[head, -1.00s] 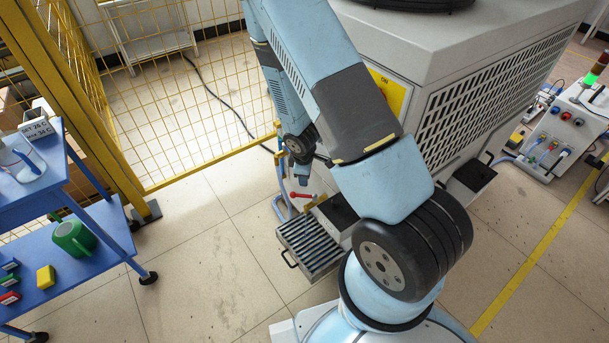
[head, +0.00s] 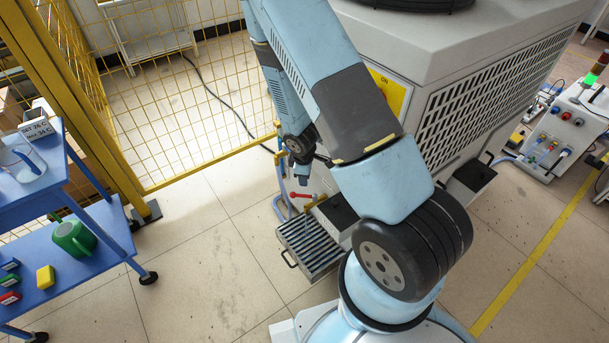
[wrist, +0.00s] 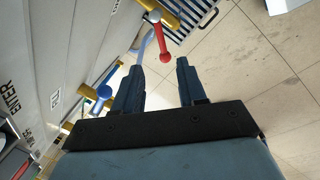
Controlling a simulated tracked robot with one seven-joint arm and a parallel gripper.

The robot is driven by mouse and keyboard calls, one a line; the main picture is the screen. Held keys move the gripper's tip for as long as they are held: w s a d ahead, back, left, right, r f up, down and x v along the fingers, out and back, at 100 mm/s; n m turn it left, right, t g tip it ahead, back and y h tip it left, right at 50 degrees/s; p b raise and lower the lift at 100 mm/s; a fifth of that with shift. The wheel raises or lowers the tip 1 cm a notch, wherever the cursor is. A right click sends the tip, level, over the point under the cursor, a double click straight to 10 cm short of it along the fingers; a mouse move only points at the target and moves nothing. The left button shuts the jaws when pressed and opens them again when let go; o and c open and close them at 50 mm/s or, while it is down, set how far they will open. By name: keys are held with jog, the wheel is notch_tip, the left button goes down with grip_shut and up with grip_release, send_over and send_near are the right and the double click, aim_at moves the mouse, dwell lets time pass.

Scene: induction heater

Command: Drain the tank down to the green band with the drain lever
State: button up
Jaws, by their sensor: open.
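The red drain lever (head: 302,196) sits on a yellow pipe fitting low at the machine's near corner. In the wrist view the red lever's ball end (wrist: 165,57) lies beyond the fingertips, between their lines. My gripper (wrist: 157,76) is open and empty, its two dark fingers apart. In the head view my gripper (head: 303,177) hangs just above the red lever, partly hidden by my arm. A blue-handled valve (wrist: 105,91) on a yellow pipe shows left of the fingers. The tank's green band cannot be made out.
A slatted drain grate (head: 310,250) lies on the floor below the lever. The machine cabinet (head: 440,50) stands right behind the arm. A yellow mesh fence (head: 190,100) is behind. The floor between is clear.

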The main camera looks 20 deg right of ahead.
aim_at(304, 196)
dwell(0.3)
